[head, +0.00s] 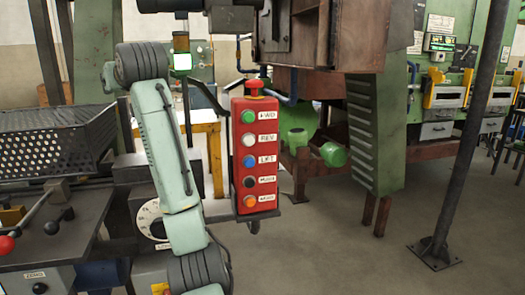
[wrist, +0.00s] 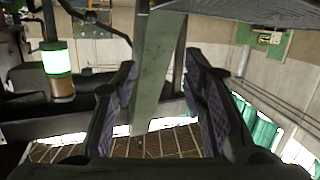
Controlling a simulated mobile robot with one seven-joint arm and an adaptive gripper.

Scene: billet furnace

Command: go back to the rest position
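My gripper (wrist: 163,78) shows in the wrist view with its two dark padded fingers spread apart. It is open and I see nothing held between the pads. A pale green post stands behind the gap between the fingers. I cannot make out the gripper in the head view. The red control pendant (head: 255,155) hangs just right of my arm, with a column of coloured buttons and a red knob on top.
A lit green lamp (head: 182,62) stands behind my arm; a lit lamp (wrist: 57,62) also shows in the wrist view. A black perforated basket (head: 60,140) and levers are at left. A dark slanted pole (head: 465,140) stands at right. The floor (head: 330,250) between is clear.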

